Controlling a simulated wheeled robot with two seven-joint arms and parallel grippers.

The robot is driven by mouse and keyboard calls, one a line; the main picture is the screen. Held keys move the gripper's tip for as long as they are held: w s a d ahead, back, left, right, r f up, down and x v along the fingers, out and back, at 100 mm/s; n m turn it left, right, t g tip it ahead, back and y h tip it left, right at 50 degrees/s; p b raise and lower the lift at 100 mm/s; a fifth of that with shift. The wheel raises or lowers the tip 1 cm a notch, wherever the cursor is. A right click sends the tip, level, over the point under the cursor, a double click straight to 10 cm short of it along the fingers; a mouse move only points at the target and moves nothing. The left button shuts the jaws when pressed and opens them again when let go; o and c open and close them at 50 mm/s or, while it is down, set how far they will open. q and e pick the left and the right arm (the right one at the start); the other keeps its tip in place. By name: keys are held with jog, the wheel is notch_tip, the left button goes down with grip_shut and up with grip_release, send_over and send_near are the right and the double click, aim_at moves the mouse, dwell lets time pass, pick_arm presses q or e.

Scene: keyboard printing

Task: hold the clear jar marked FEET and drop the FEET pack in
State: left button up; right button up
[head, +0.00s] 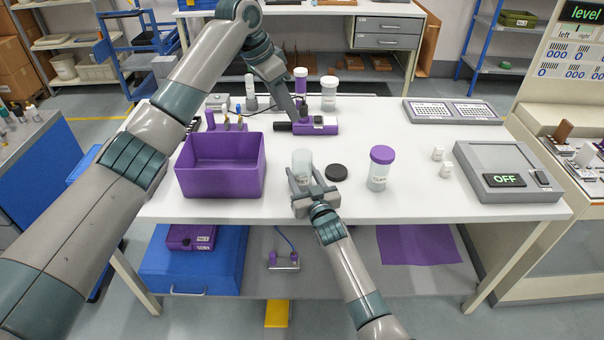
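A clear jar (302,161) stands near the table's front, left of a black lid (336,172). Its label is partly covered and I cannot read it. My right gripper (305,184) has its fingers on either side of the jar's lower part and appears shut on it. My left arm arches over the purple bin. My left gripper (298,115) is at the purple device on the table, beyond the jar. Its fingers are small and largely hidden, so I cannot see whether they are open or hold anything. I cannot pick out the FEET pack.
A purple bin (220,180) stands left of the jar. A grey box with an OFF display (508,172) is at the right edge. The table centre-right is clear.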

jog(key=o, duration=1.1)
jog(key=shift+o, duration=0.2)
jog(key=shift+v, duration=6)
